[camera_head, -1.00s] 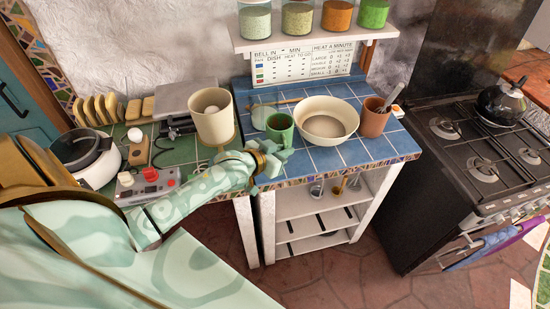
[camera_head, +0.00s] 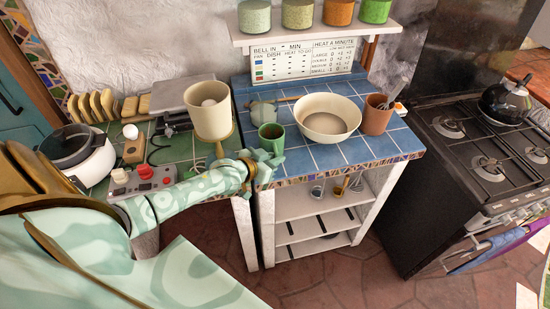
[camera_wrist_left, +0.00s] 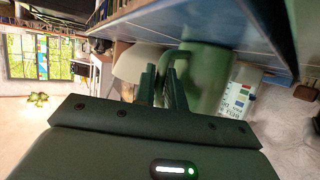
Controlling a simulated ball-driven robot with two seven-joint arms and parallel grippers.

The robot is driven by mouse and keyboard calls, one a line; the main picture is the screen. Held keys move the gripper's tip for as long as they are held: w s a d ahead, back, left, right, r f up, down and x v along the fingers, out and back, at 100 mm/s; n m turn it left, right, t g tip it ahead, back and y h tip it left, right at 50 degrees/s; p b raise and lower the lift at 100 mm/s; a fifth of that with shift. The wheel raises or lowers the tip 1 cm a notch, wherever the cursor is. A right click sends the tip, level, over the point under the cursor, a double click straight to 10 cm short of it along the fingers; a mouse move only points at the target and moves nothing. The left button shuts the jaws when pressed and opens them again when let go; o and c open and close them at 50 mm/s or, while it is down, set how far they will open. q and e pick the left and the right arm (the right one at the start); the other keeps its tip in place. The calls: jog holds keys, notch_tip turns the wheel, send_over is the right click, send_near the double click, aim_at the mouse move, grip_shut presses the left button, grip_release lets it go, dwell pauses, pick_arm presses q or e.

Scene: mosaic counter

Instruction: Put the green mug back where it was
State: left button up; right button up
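My left gripper (camera_head: 265,163) is at the near side of the mug, by the counter's front edge. In the left wrist view the mug (camera_wrist_left: 208,75) fills the area just past the fingers, and its handle lies between the fingertips (camera_wrist_left: 163,80). The fingers are close together and look shut on the handle. Whether the mug's base touches the tiles is hard to tell. My right gripper is not in view.
A cream bowl (camera_head: 326,117) stands right of the mug, with a terracotta cup (camera_head: 376,115) beyond it. A large cream pot (camera_head: 211,122) stands to the left. Bare blue tiles lie in front of the bowl.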

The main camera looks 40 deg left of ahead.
pick_arm(q)
jog(key=o, duration=0.3)
jog(key=shift+s+r, duration=0.1)
jog(key=shift+r, duration=0.1)
jog(key=p+v, duration=0.3)
jog(key=v, duration=0.8)
jog(key=shift+s, duration=0.4)
jog(key=shift+r, duration=0.15)
